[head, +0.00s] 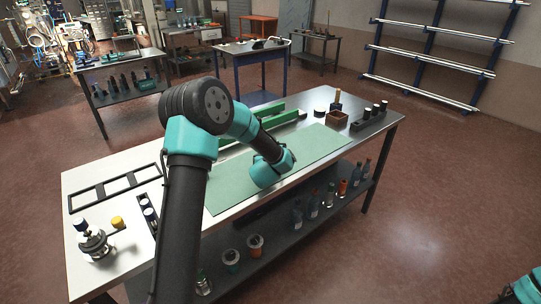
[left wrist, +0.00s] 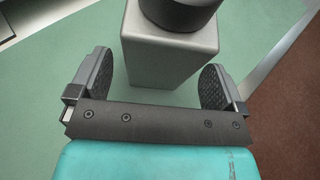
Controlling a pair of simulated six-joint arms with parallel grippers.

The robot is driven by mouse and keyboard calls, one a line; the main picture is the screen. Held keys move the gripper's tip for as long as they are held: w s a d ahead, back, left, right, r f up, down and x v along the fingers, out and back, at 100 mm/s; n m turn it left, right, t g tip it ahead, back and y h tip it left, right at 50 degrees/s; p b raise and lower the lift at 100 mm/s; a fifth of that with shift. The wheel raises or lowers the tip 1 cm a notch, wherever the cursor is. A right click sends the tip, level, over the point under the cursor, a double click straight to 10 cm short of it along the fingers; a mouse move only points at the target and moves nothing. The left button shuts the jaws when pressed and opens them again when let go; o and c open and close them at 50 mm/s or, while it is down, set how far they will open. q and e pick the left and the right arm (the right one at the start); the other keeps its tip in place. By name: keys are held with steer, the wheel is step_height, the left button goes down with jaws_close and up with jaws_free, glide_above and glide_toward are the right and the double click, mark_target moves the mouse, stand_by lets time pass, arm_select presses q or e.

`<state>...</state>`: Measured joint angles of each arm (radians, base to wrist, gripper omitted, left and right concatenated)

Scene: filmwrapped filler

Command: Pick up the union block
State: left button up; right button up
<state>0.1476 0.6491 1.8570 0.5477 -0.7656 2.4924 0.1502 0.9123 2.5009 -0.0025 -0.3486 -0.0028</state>
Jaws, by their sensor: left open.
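A grey rectangular block with a dark round top (left wrist: 170,50), which looks like the union block, stands on the green mat (left wrist: 60,110) in the left wrist view. My left gripper (left wrist: 155,82) is open, with one dark finger at each side of the block's near part. I cannot tell whether either finger touches it. In the head view my left gripper is over the green mat (head: 325,147), its fingers and the block hidden by my own arm. My right gripper is out of view; only a bit of my right arm shows at the bottom right corner.
A black frame (head: 117,187), a metal valve-like part (head: 94,242) and a yellow-capped piece (head: 118,222) are at the table's left. The mat's right part is clear.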

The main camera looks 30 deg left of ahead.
arm_select(q)
steer(key=shift+x, duration=1.4)
steer(key=shift+s+a, duration=0.1)
steer(key=shift+c, duration=0.4)
steer(key=shift+r, duration=0.1)
steer(key=c, duration=1.2)
steer(key=shift+r, duration=0.1)
steer(key=shift+r, duration=0.85)
step_height(320, 180, up, 2)
steer(key=s+d+r, duration=0.1)
steer(key=s+d, duration=0.7)
steer(key=s, duration=0.5)
steer(key=shift+s+d, duration=0.2)
steer(key=shift+s, duration=0.1)
